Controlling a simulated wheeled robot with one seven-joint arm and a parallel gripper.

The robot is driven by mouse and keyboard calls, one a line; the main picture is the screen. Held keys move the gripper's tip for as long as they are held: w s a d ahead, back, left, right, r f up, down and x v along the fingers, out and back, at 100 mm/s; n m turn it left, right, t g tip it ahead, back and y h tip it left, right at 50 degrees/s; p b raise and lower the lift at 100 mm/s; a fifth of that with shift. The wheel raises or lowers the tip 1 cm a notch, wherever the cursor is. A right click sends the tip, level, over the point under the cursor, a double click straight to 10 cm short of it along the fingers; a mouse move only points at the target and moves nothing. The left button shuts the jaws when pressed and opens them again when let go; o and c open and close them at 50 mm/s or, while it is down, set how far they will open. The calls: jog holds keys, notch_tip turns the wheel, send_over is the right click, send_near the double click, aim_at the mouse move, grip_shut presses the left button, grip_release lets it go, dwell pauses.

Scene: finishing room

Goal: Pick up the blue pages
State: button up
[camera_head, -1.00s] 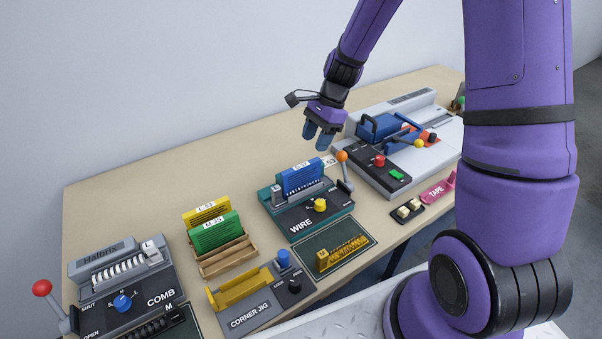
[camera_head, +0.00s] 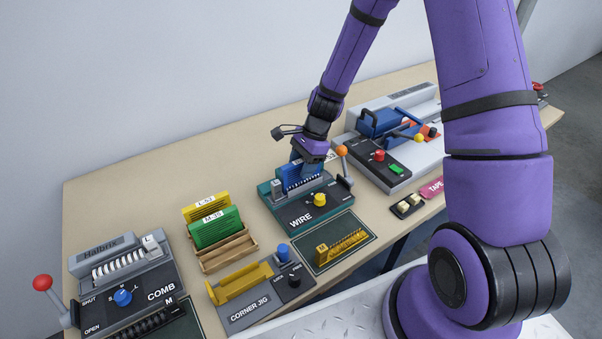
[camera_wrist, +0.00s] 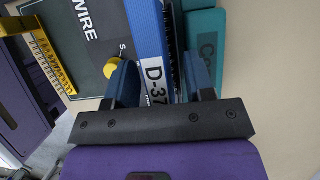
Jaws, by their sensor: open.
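The blue pages (camera_head: 293,180) stand upright in the teal WIRE machine (camera_head: 272,196), on its comb-like row. In the wrist view the blue pages (camera_wrist: 147,34) carry a white label reading "D-37". My gripper (camera_head: 303,163) is lowered over the top of the pages and partly hides them in the head view. In the wrist view its two blue fingers (camera_wrist: 163,80) are open, one on each side of the pages. Gaps appear beside the pages, though contact on the right side is hard to tell.
A yellow and a green page set (camera_head: 215,229) stand in a wooden rack to the left. The WIRE machine's orange-knobbed lever (camera_head: 342,151) is close on the gripper's right. The COMB machine (camera_head: 148,269), corner jig (camera_head: 250,311) and a grey-blue machine (camera_head: 395,115) share the table.

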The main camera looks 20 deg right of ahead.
jog(key=shift+a+f, duration=0.15)
jog(key=shift+f, duration=0.2)
grip_shut()
dwell(0.4)
